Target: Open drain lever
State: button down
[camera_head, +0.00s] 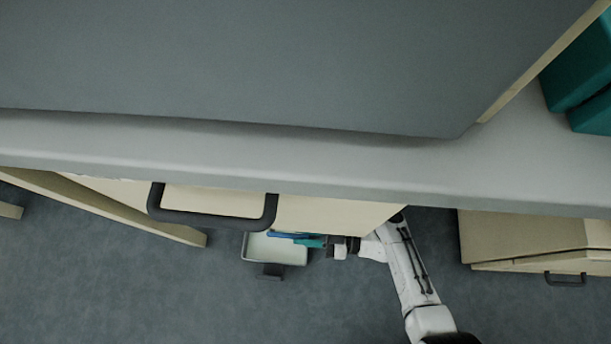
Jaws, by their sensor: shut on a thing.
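My gripper (333,246) is below the front edge of the counter, at the lower middle of the head view. It points left and is shut on a small teal piece (308,241), which continues left into a blue part (283,235). Whether this piece is the drain lever cannot be told for sure. Its upper side is hidden behind the pale cabinet front. A shallow pale tray (262,250) lies just below and left of the teal piece.
A grey counter (300,165) crosses the view above my arm, with a dark grey panel (250,60) over it. A black handle (212,220) sticks out left of my gripper. A wooden cabinet (530,237) stands at right. Grey floor (150,290) is clear at lower left.

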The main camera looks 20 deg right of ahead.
jog(key=shift+a+r+g+h+p, duration=0.15)
jog(key=shift+r+h+p, duration=0.3)
jog(key=shift+p, duration=0.45)
jog(key=shift+r+g+h+p, duration=0.15)
jog(key=shift+r+h+p, duration=0.3)
jog(key=shift+p, duration=0.45)
jog(key=shift+a+r+h+p, duration=0.15)
jog(key=shift+r+h+p, duration=0.15)
jog(key=shift+h+p, duration=0.55)
jog(key=shift+f+y, duration=0.1)
jog(key=shift+y, duration=0.15)
jog(key=c, duration=1.1)
grip_release()
jog(key=shift+w, duration=0.1)
jog(key=p+v, duration=0.2)
jog(key=v, duration=0.8)
jog(key=shift+d, duration=0.4)
